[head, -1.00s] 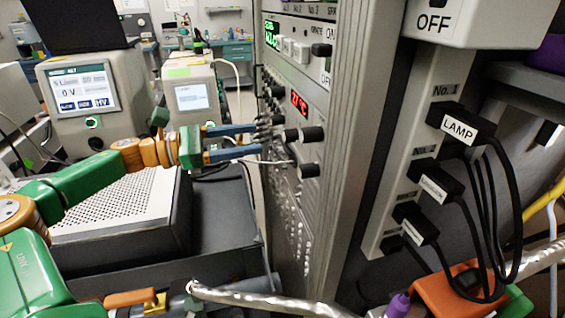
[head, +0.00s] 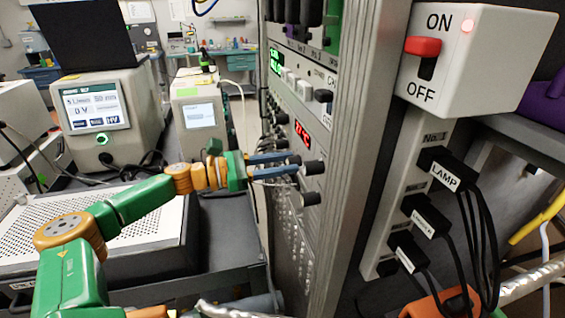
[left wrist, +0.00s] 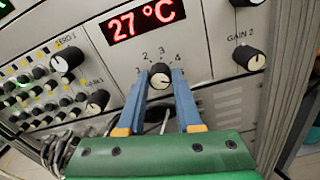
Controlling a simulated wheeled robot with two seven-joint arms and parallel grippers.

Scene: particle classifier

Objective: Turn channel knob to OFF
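The channel knob (left wrist: 160,77) is a small black knob with a pale face on the grey panel. In the head view my left gripper (head: 297,162) reaches the rack panel from the left; the fingertips' contact is hidden there. My right gripper is not in view.
A red 27 °C display (left wrist: 142,20) is above the knob. Other knobs include the GAIN 2 knob (left wrist: 249,60) at right. The rack's metal upright (head: 345,170) stands right of the panel. A white ON/OFF switch box (head: 480,60) and LAMP plug (head: 445,177) are farther right.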

